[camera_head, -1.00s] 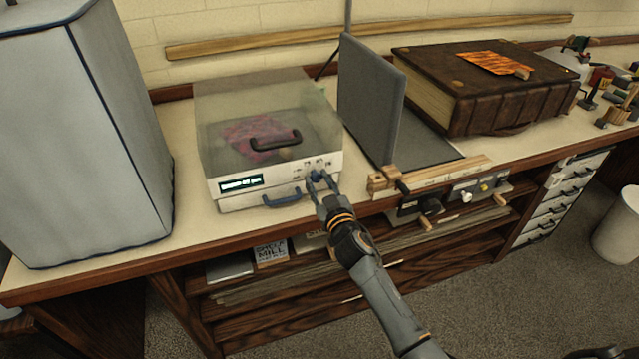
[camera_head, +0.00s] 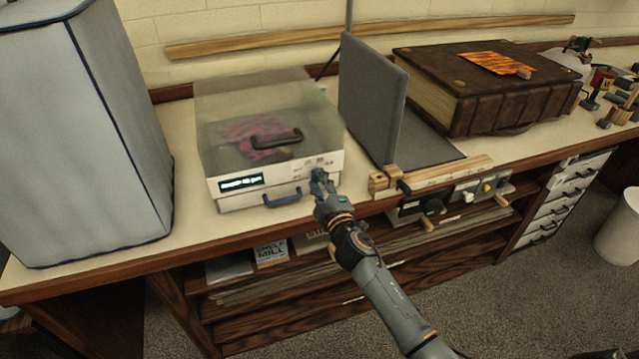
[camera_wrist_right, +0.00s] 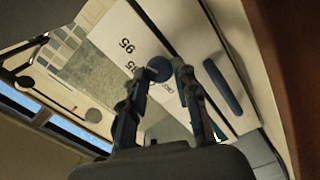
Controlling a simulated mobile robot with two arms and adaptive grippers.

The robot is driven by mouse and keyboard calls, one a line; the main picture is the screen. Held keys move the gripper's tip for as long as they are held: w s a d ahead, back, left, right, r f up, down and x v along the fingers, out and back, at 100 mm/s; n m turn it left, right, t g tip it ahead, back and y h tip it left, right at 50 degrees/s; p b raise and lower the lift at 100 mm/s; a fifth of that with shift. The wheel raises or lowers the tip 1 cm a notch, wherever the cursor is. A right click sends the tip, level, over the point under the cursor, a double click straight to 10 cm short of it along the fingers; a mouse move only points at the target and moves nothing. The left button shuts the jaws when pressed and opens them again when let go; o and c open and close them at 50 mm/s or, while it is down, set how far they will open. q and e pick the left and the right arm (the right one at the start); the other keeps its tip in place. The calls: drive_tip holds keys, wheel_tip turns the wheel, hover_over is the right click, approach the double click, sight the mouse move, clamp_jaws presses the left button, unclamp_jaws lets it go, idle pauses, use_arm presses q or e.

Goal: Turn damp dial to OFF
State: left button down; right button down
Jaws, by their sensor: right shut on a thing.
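The damp box (camera_head: 225,198) stands on the bench with a clear lid, a small lit display (camera_head: 241,182) and a blue drawer handle (camera_head: 283,197) on its front. Its damp dial (camera_wrist_right: 159,69) is a round dark blue knob on the white panel, with printed "95" marks beside it in the right wrist view. My right gripper (camera_head: 318,182) is at the right end of the front panel, its fingers closed around the dial. The fingers hide most of the dial in the head view, and its pointer setting cannot be read. My left gripper is not in view.
A large brown book (camera_head: 485,90) lies behind. A tall grey covered block (camera_head: 85,140) stands at left. Bare bench top lies between block and box.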

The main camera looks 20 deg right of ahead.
drive_tip(key=shift+n, duration=1.2)
drive_tip(key=c, duration=1)
unclamp_jaws()
drive_tip(key=shift+c, duration=0.2)
drive_tip(key=s, duration=1.2)
drive_tip(key=shift+d, duration=0.2)
drive_tip(key=shift+f, duration=0.1)
